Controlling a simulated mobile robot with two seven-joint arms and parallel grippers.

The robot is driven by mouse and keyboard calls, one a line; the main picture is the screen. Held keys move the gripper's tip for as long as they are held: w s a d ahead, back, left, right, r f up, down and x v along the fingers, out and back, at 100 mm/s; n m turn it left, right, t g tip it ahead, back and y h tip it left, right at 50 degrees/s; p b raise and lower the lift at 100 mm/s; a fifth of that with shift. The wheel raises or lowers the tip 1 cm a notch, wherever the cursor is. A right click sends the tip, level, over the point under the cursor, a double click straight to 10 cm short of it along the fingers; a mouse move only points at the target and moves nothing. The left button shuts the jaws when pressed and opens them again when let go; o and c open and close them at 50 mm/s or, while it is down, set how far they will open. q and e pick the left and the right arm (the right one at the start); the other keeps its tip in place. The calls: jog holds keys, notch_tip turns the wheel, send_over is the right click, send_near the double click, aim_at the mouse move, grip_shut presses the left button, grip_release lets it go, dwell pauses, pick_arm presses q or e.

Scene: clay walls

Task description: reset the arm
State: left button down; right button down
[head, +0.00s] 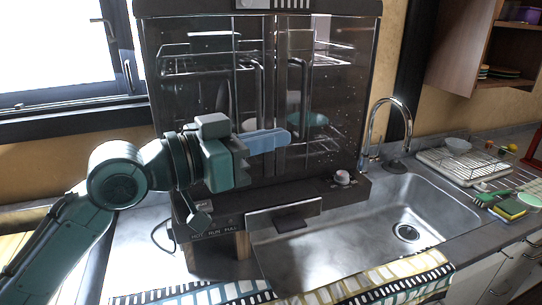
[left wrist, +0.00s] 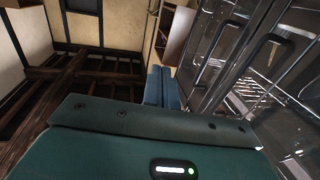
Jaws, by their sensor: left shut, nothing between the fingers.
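My left arm comes in from the left in the head view, raised over the counter. My left gripper (head: 284,138) is teal with blue fingers pointing right, in front of the dark glass-doored cabinet (head: 190,110). The fingers are shut with nothing between them. In the left wrist view the blue fingers (left wrist: 160,88) lie side by side, with the glass doors and their dark handles close on the right. I cannot tell whether the fingers touch the glass. My right gripper is in neither view.
A steel sink (head: 350,235) with a tall faucet (head: 390,125) lies at the right. A patterned towel (head: 375,285) hangs over its front edge. A dish rack (head: 470,165) stands beyond it. A window (head: 60,50) is at the back left, and a wall shelf (head: 480,50) at upper right.

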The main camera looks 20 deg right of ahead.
pick_arm(q)
jog(key=s+a+f+n+t+y, duration=0.2)
jog(key=a+f+n+y, duration=0.2)
jog(key=a+f, duration=0.55)
jog(key=s+a+f+n+t+y, duration=0.15)
jog(key=a+f+n+y, duration=0.35)
jog(key=f, duration=1)
jog(key=s+a+f+n+g+y, duration=0.45)
jog(key=s+a+f+y, duration=0.35)
jog(key=s+a+f, duration=0.95)
jog(key=w+d+f+m+t+h+p, duration=0.1)
jog(key=w+d+f+t+h+p, duration=0.1)
jog(key=w+d+t, duration=0.4)
jog(key=shift+w+d+t+h+p, duration=0.3)
jog(key=shift+w+t+h+p, duration=0.2)
jog(key=shift+h+p, duration=0.1)
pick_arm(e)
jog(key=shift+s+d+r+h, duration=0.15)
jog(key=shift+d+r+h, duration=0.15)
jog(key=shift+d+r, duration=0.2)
